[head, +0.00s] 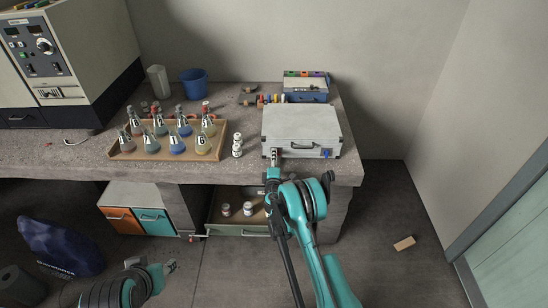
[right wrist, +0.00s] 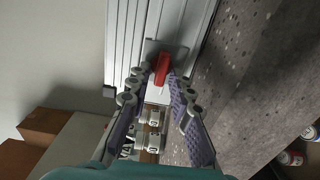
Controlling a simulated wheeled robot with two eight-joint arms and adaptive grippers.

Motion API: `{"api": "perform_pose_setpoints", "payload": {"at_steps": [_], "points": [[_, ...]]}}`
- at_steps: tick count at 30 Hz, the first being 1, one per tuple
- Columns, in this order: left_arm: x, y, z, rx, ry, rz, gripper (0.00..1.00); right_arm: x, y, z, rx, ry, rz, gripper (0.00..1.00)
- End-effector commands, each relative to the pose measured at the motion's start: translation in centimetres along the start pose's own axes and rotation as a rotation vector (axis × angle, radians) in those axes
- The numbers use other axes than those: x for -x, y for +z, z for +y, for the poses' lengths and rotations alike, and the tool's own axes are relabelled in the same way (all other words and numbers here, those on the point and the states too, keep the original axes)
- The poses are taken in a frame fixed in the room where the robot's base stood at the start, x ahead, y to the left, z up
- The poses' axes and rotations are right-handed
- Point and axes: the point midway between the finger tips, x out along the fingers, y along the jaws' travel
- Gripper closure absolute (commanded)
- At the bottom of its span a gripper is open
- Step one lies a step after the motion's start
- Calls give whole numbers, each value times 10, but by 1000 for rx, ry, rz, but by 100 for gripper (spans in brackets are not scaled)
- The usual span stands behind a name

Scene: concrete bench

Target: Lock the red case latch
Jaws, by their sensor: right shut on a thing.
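The silver case (head: 300,122) stands shut on the bench near its right end, its handle facing me. The red case latch (right wrist: 162,68) shows in the right wrist view on the case's ribbed metal side. My right gripper (right wrist: 162,80) has its fingertips on either side of the latch and is shut on it. In the head view the right gripper (head: 273,158) is at the left part of the case's front and hides the red latch. A blue latch (head: 325,152) is on the right part of that front. My left gripper (head: 171,266) is low, away from the bench; its jaw opening is unclear.
A wooden tray (head: 118,154) of several numbered flasks stands left of the case, with small white bottles (head: 237,146) between. A blue toolbox (head: 306,95) is behind the case. Below, an open drawer (head: 222,230) holds small jars. A blue cup (head: 194,82) stands farther back.

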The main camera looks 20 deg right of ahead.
Motion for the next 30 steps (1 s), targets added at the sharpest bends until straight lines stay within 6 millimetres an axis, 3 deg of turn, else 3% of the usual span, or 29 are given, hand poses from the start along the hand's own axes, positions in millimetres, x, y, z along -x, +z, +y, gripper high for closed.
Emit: {"api": "perform_pose_setpoints", "payload": {"at_steps": [15,16,17,26,30], "points": [[0,0,0,0,0,0,60,-1,2,0,18,0,-4,100],[0,0,0,0,0,0,60,-1,2,0,18,0,-4,71],[0,0,0,0,0,0,60,-1,2,0,18,0,-4,69],[0,0,0,0,0,0,60,0,1,1,17,0,-2,69],[0,0,0,0,0,0,60,0,1,15,17,0,-1,69]]}}
